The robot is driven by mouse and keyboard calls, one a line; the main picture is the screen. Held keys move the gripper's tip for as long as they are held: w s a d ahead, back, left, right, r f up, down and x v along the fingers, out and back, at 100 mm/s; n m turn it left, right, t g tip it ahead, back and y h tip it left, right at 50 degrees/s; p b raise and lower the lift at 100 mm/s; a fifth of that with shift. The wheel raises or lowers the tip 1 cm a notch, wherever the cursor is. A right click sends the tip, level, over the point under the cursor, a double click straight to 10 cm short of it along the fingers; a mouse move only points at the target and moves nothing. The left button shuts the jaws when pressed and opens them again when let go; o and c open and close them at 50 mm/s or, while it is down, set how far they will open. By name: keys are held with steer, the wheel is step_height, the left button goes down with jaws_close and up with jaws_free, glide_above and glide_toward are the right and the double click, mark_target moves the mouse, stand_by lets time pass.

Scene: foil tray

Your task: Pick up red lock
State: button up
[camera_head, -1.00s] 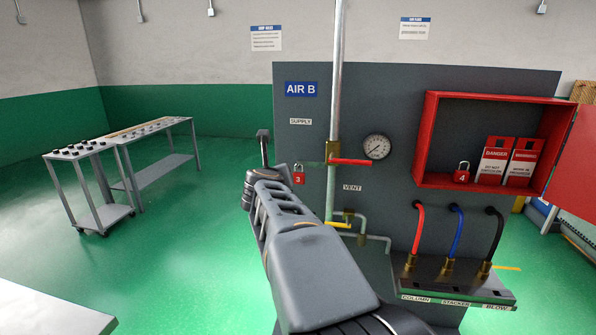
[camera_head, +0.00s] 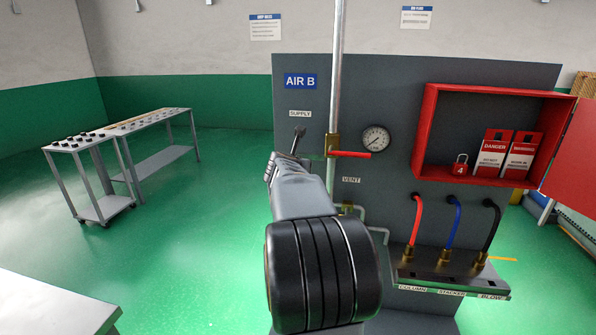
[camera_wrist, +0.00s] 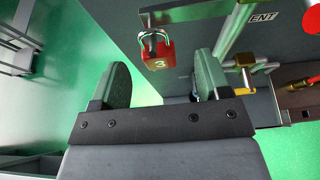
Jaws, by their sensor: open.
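A red padlock marked 3 (camera_wrist: 158,54) shows in the wrist view, its shackle up near a grey bar (camera_wrist: 195,12). I cannot tell how the shackle is held. My gripper (camera_wrist: 161,76) is open and empty. The padlock sits beyond the gap between its two fingers, apart from both. In the head view my gripper (camera_head: 298,139) is in front of the grey AIR B panel (camera_head: 385,95), left of the supply valve, and padlock 3 is hidden behind my arm. A second red padlock marked 4 (camera_head: 460,165) sits in the open red cabinet (camera_head: 429,135).
The supply pipe (camera_head: 337,60) with a red-handled valve (camera_head: 350,154) stands right of my gripper. A gauge (camera_head: 375,139) and coloured hoses (camera_head: 418,220) are farther right. A yellow-handled valve (camera_wrist: 244,91) is right of the fingers. Floor at left is open, with two grey tables (camera_head: 150,165).

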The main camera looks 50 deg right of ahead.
steer(key=shift+x, duration=2.3)
steer(key=shift+a+f, duration=0.1)
steer(key=shift+f, duration=0.05)
steer(key=shift+c, duration=0.2)
steer(key=c, duration=1)
